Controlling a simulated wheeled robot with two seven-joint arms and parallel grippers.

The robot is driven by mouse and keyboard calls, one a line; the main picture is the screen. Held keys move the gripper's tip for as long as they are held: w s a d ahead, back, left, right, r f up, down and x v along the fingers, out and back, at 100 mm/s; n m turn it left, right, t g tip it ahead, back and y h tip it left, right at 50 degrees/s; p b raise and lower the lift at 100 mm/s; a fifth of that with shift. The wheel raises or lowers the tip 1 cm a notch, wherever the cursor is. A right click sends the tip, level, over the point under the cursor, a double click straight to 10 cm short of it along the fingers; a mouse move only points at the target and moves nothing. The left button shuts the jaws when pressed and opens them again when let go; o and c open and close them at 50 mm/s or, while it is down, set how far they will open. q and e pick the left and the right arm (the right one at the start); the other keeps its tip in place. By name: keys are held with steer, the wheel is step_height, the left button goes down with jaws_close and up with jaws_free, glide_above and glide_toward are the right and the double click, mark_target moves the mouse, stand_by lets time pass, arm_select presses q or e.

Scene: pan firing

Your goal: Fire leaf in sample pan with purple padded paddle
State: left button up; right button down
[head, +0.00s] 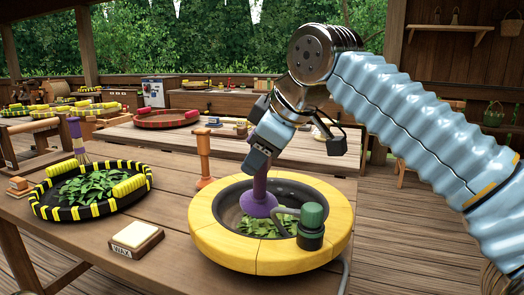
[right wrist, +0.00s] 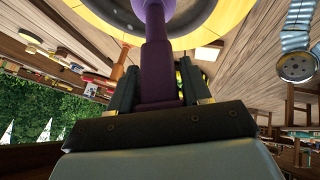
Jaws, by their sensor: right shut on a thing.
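The sample pan (head: 200,234) is a dark round bowl with a wide yellow rim, set on the wooden table. Green leaf (head: 262,226) lies in its bottom. My right gripper (head: 262,150) is above the pan, shut on the handle of the purple padded paddle (head: 258,203). The paddle's round purple head is low inside the pan, at the leaf; I cannot tell whether it touches. In the right wrist view the purple handle (right wrist: 158,65) stands between the two fingers, with the pan's yellow rim (right wrist: 95,18) beyond. My left gripper is not in view.
A green knob (head: 312,215) stands at the pan's right front rim. A black and yellow tray (head: 42,205) of leaves is at left. A wax block (head: 136,236) lies between. An orange post (head: 203,155) and a purple-handled brush (head: 77,140) stand behind.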

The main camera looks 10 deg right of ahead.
steer(key=shift+r, duration=3.05)
steer(key=c, duration=1.2)
jaws_free()
jaws_close()
steer(key=w+d, duration=0.3)
steer(key=d, duration=0.3)
steer(key=shift+w+y, duration=0.3)
steer(key=shift+w, duration=0.1)
